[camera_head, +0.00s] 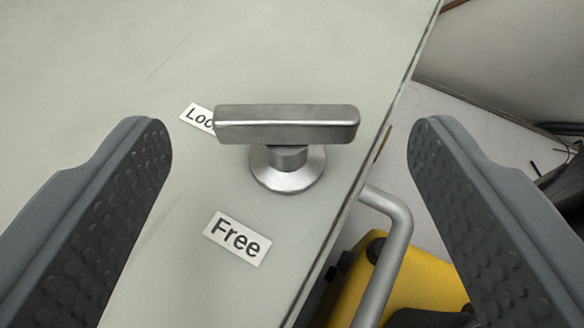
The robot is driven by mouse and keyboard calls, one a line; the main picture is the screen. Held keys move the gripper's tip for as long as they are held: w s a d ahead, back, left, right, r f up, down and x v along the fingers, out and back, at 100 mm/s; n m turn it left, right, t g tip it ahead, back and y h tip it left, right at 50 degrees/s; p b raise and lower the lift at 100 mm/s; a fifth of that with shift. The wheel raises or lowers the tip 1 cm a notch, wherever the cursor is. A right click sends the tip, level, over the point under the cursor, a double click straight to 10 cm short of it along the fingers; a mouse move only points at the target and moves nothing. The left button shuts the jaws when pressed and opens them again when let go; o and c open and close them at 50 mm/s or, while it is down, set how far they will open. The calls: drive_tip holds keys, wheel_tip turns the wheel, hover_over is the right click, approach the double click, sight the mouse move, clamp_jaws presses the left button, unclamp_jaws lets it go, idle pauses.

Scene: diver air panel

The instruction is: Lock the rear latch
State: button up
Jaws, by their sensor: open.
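The rear latch (288,124) is a silver T-shaped handle on a round metal base, fixed to a pale grey-green panel (90,60). Its bar lies level across the picture, and its left end partly covers a white label (198,117) reading "Loc". A second label (237,239) reading "Free" is below and left of the base. My gripper (290,135) is open, with one dark grey textured finger on each side of the handle.
The panel's edge runs diagonally just right of the handle. Beyond it are a bent grey metal tube (387,245), a yellow object (360,285) below, and dark cables (565,150) at the far right.

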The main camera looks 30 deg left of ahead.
drive_tip(key=v, duration=1.2)
drive_tip(key=shift+s+d+p, duration=0.1)
drive_tip(key=shift+p, duration=0.25)
drive_tip(key=w+a+r+g+h+p, duration=0.25)
drive_tip(key=r+g+p, duration=0.2)
drive_tip(key=p, duration=0.95)
drive_tip(key=shift+t, duration=0.25)
drive_tip(key=x, duration=0.4)
drive_tip(key=p+x, duration=0.1)
drive_tip(key=x, duration=0.4)
drive_tip(key=w+x, duration=0.1)
drive_tip(key=x, duration=0.3)
drive_tip(key=shift+w+r+p, duration=0.15)
drive_tip(key=shift+p, duration=0.2)
drive_tip(key=c, duration=1)
